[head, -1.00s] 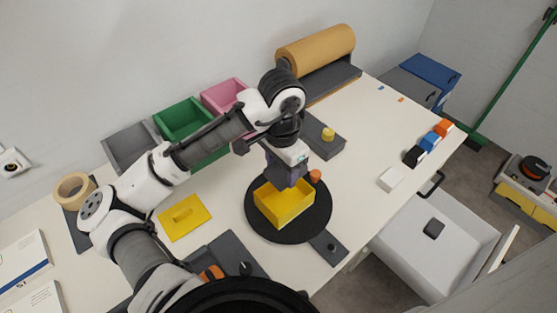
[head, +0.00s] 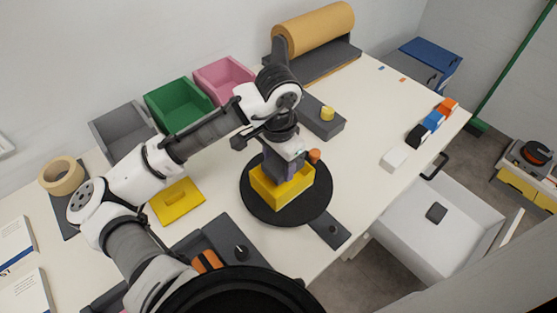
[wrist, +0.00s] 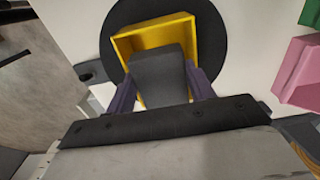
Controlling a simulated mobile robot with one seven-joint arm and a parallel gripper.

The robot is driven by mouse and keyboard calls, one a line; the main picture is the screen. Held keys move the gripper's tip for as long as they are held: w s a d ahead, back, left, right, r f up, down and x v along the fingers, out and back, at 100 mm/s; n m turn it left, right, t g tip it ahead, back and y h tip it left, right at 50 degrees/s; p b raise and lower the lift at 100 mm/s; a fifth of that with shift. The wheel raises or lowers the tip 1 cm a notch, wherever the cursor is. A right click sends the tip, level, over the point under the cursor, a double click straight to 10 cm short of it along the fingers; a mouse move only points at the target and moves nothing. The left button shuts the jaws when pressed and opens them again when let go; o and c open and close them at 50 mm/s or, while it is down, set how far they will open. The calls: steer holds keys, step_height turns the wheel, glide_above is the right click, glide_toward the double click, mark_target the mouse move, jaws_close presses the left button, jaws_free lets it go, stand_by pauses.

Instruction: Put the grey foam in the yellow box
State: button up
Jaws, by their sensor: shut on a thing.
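The yellow box (head: 295,190) stands open on a round black disc (head: 322,205). In the wrist view, the box's yellow walls (wrist: 155,32) show beyond my gripper. My gripper (wrist: 160,90) is shut on the grey foam (wrist: 158,70), a dark grey block between its two purple fingers. In the head view, my gripper (head: 278,175) points down into the opening of the yellow box, and the box's front wall hides its fingertips and the foam. I cannot tell whether the foam touches the box floor.
A yellow lid (head: 177,202) lies left of the disc. Grey (head: 122,133), green (head: 178,106) and pink (head: 223,80) bins line the wall. A small orange piece (head: 314,156) is close by the box. A white drawer (head: 430,232) stands open at the right, holding a dark block (head: 436,212).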

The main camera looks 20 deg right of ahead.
stand_by(0.3)
steer(key=o, duration=1)
steer(key=shift+o, duration=0.2)
steer(key=shift+r, duration=0.15)
steer(key=shift+r+p, duration=2.65)
steer(key=shift+r, duration=1.25)
steer(key=shift+s+f, duration=0.1)
